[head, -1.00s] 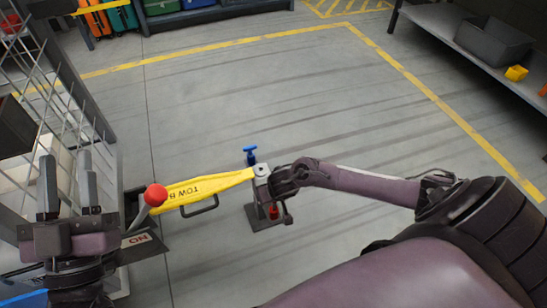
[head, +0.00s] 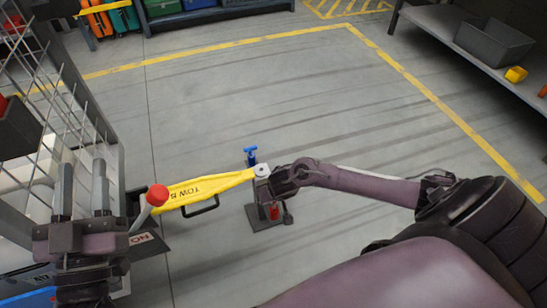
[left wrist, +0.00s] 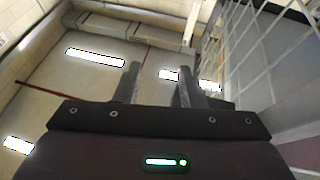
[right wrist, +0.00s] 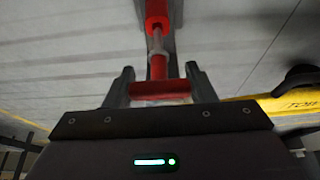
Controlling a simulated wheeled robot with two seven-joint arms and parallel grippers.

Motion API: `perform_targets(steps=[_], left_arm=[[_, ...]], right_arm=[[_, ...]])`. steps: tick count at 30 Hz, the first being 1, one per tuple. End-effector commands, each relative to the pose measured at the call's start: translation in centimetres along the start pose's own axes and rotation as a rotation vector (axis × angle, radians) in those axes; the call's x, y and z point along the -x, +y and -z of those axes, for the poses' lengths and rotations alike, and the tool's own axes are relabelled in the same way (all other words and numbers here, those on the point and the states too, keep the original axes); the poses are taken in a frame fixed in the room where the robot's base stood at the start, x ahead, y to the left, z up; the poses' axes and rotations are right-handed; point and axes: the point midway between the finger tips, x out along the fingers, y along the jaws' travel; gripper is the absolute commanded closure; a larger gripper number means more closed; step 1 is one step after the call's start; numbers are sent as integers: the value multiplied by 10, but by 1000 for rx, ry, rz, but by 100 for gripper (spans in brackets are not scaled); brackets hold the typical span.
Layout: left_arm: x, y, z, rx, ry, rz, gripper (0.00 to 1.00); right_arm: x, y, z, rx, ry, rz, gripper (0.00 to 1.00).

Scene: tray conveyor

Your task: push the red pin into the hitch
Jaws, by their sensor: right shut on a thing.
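The red pin (right wrist: 160,88) is between the fingers of my right gripper (right wrist: 160,86) in the right wrist view. My right gripper is shut on its wide red end, and a red and metal shaft runs away from it. In the head view, my right gripper (head: 277,184) is at the dark hitch stand (head: 257,216), beside the grey end of the yellow tow bar (head: 208,187). A small red part (head: 274,211) shows low on the stand. The pin's fit in the hitch is hidden. My left gripper (head: 83,182) is open and empty at the left, beside a wire rack.
A blue T-handle (head: 250,154) rises behind the hitch. The wire rack (head: 60,95) fills the left side. A shelf with a grey bin (head: 494,45) is at the upper right. The middle floor is clear.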

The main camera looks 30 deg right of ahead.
Motion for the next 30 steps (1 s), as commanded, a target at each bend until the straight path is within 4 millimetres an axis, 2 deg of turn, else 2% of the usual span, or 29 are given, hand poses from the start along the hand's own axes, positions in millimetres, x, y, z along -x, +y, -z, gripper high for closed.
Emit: perform_targets(steps=[30], left_arm=[[7,1,-33,7,-156,0,64]], right_arm=[[4,0,2,0,0,0,72]])
